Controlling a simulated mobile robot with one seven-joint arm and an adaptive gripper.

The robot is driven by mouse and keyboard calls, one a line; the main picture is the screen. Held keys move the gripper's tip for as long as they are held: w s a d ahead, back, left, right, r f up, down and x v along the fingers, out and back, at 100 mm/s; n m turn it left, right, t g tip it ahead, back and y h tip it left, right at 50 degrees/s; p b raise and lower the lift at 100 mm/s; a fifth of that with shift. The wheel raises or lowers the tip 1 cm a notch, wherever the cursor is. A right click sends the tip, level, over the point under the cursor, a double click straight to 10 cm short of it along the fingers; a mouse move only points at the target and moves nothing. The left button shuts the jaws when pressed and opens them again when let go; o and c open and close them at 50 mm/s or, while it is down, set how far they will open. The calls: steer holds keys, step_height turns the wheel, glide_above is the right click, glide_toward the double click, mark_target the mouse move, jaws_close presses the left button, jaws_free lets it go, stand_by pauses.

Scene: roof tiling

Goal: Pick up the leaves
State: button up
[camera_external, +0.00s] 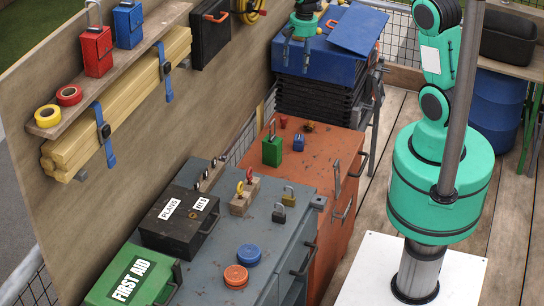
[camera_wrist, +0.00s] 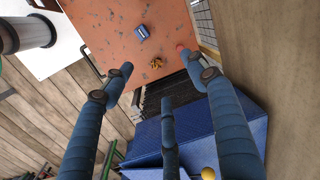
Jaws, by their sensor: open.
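A small brown clump, which looks like the dry leaves (camera_external: 308,127), lies on the orange cabinet top near its back edge. In the wrist view the leaves (camera_wrist: 157,63) show between and beyond my fingers.
The wooden wall (camera_external: 215,100) borders the left.

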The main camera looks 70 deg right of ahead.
mark_target(310, 121)
steer(key=s+d+f+m, duration=0.1)
steer(key=d+f, duration=0.3)
steer(key=f, duration=0.4)
steer(key=s+d+f+m, duration=0.1)
steer(key=d+f, duration=0.3)
steer(key=f, duration=0.5)
steer(key=shift+s+d+f+m+g+y, duration=0.25)
steer(key=shift+s+d+m+g+y, duration=0.15)
steer(key=shift+m, duration=0.5)
steer(key=shift+f, duration=0.1)
steer(key=shift+a+f+b, duration=0.2)
steer(key=shift+f+b, duration=0.1)
steer(key=shift+f, duration=1.1)
steer(key=shift+a+f+b, duration=0.15)
steer(key=shift+f+b, duration=0.15)
steer(key=shift+f, duration=1.05)
steer(key=shift+a+f+b, duration=0.2)
steer(key=shift+f+b, duration=0.1)
steer(key=shift+f, duration=1.1)
steer(key=shift+w+a+f+b, duration=0.1)
steer(key=shift+f+b, duration=0.15)
steer(key=shift+f, duration=0.6)
steer(key=shift+s+a+f+b, duration=0.1)
steer(key=shift+a+f+b, duration=0.1)
steer(key=shift+f, duration=0.7)
steer(key=shift+w+a+f+b, duration=0.1)
steer(key=shift+f+b, duration=0.15)
steer(key=shift+f, duration=0.6)
steer(key=shift+c, duration=0.5)
steer(key=c, duration=0.8)
